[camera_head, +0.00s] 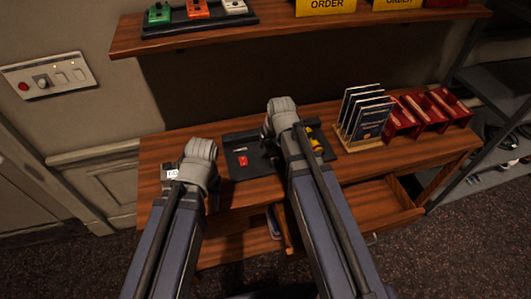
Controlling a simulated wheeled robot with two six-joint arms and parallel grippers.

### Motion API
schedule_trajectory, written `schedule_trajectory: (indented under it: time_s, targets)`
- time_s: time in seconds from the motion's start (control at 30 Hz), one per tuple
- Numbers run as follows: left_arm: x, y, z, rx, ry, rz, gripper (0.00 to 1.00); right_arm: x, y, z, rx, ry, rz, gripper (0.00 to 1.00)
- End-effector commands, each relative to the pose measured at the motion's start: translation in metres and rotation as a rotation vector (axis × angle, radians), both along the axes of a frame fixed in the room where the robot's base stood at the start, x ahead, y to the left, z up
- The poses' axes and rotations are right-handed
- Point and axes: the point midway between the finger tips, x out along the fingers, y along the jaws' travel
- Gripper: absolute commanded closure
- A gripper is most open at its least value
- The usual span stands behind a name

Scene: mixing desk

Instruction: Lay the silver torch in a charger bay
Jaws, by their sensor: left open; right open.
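I cannot make out the silver torch for certain. A small grey-blue object (273,222) lies at the open drawer below the desk top, partly hidden by my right arm. A dark tray-like unit (243,171) on the desk may be the charger. It carries a small red item (242,160) on its left and a yellow-and-black item (315,140) on its right. My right arm hides its middle. My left gripper (208,190) is open over the desk's left part. My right gripper (270,142) is open over the dark unit. Both sets of fingertips are mostly hidden by my wrists.
A wooden rack of upright cards (362,115) and red holders (430,113) stand at the desk's right. A drawer (375,210) is open at the front. A shelf (290,32) above carries coloured boxes and yellow signs. A small white label (172,173) is beside my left gripper.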

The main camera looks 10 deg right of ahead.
Motion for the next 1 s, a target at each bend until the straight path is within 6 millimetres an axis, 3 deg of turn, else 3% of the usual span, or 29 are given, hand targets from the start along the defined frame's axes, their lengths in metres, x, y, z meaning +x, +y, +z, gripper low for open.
schedule_trajectory:
  time_s: [0.1, 0.2, 0.3, 0.4, 0.53, 1.0]
  targets:
    - [0.0, 0.0, 0.0, 0.0, 0.0, 0.0, 0.55, -0.055, 0.05, -0.007, -0.031, 0.115, 0.09, 0.33]
    - [0.0, 0.0, 0.0, 0.0, 0.0, 0.0, 0.55, -0.102, 0.081, -0.011, -0.073, 0.216, 0.155, 0.33]
    - [0.0, 0.0, 0.0, 0.0, 0.0, 0.0, 0.55, -0.141, 0.1, -0.012, -0.115, 0.297, 0.203, 0.33]
    - [0.0, 0.0, 0.0, 0.0, 0.0, 0.0, 0.55, -0.166, 0.11, -0.012, -0.147, 0.349, 0.233, 0.33]
    - [0.0, 0.0, 0.0, 0.0, 0.0, 0.0, 0.55, -0.179, 0.114, -0.012, -0.167, 0.378, 0.245, 0.33]
    - [0.0, 0.0, 0.0, 0.0, 0.0, 0.0, 0.55, -0.178, 0.114, -0.012, -0.167, 0.379, 0.245, 0.33]
